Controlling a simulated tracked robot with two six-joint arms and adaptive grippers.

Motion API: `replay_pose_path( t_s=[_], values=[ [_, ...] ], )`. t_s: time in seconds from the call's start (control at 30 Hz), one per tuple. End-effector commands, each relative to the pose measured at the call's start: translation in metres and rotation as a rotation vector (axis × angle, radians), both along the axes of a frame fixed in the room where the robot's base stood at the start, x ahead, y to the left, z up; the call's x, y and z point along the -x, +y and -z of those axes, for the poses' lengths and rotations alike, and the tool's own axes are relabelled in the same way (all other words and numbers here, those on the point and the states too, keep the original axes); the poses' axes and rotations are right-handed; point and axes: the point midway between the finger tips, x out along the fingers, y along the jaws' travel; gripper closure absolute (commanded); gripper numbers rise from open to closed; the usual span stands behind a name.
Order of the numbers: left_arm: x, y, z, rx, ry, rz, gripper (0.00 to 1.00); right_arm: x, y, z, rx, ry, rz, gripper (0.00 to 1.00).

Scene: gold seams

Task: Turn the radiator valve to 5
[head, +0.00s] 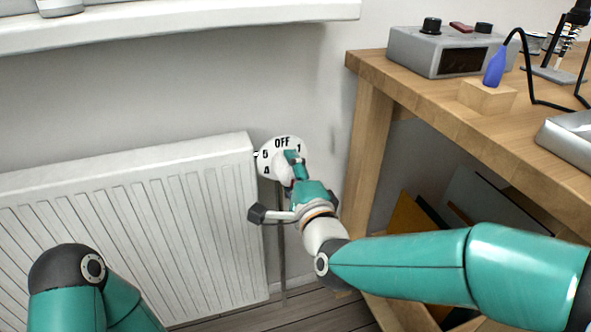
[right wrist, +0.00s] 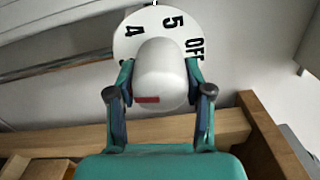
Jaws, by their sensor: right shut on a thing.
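The radiator valve has a white dial (head: 267,146) at the radiator's upper right corner, marked OFF at the top, 1 to the right, 5 and 4 to the left. Its white knob (right wrist: 161,62) stands out from the dial and bears a red mark low on its left in the right wrist view. My right gripper (head: 292,165) is shut on the knob, one finger on each side. In the right wrist view, 4, 5 and OFF show behind the knob. The gripper hides the dial's lower right. My left gripper is out of view; only part of that arm shows.
The white radiator (head: 130,225) fills the left, below a windowsill (head: 200,22). A wooden workbench (head: 440,105) on the right holds a grey box (head: 440,50) and a blue-handled tool (head: 496,66) on a wooden block. A pipe (head: 281,255) runs down below the valve.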

Motion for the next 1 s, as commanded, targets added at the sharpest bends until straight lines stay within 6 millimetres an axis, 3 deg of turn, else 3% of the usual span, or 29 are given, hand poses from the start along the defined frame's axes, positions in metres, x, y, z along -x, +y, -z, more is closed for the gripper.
replay_pose_path(
  t_s=[0.03,1.0],
  values=[
    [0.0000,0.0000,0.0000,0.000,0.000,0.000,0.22,-0.0029,-0.0063,-0.0014,-0.049,0.010,0.017,0.84],
    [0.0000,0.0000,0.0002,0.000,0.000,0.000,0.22,-0.0014,-0.0032,0.0052,-0.923,0.297,0.013,0.84]
  ],
)
